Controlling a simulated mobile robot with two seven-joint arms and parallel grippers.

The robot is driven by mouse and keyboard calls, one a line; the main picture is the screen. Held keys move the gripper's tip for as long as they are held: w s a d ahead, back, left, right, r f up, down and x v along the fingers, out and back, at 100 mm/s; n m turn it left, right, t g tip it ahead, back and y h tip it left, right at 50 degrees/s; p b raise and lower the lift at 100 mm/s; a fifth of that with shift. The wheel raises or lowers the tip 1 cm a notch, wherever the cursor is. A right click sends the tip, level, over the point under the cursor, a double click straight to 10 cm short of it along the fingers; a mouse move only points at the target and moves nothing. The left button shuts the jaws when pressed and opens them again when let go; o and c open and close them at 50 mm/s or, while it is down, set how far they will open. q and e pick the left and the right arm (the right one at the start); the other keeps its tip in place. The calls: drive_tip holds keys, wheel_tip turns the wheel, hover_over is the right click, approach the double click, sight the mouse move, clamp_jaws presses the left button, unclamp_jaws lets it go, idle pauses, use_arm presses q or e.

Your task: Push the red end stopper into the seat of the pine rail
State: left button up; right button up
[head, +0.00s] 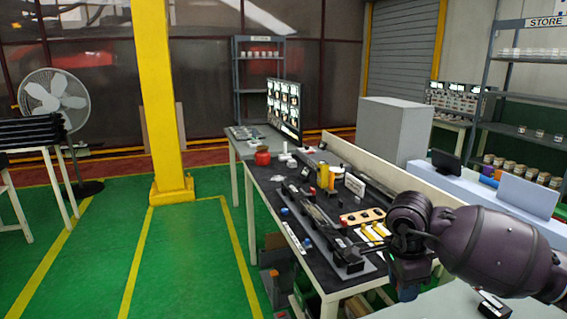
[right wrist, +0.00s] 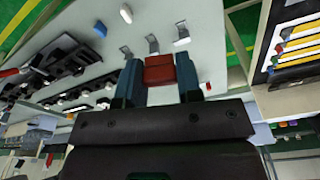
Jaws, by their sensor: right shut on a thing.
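The red end stopper (right wrist: 160,70) is a small red block between the two blue fingers of my right gripper in the right wrist view. My right gripper (head: 407,290) is shut on it. In the head view the gripper hangs at the near right end of the black-topped bench, and the stopper cannot be made out there. A pale wooden strip with dark spots (head: 362,216) lies on the bench; I cannot tell whether it is the pine rail. No seat can be made out. My left gripper is not in view.
A pale table (head: 440,307) lies at the bottom right. The right wrist view shows metal clips (right wrist: 152,43) on a pale surface. Green floor at left is open.

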drive_tip(key=s+a+f+n+t+y, duration=0.1)
drive_tip(key=s+a+f+n, duration=0.2)
drive_tip(key=n, duration=1.4)
drive_tip(key=shift+s+f, duration=0.75)
drive_tip(key=shift+s, duration=0.45)
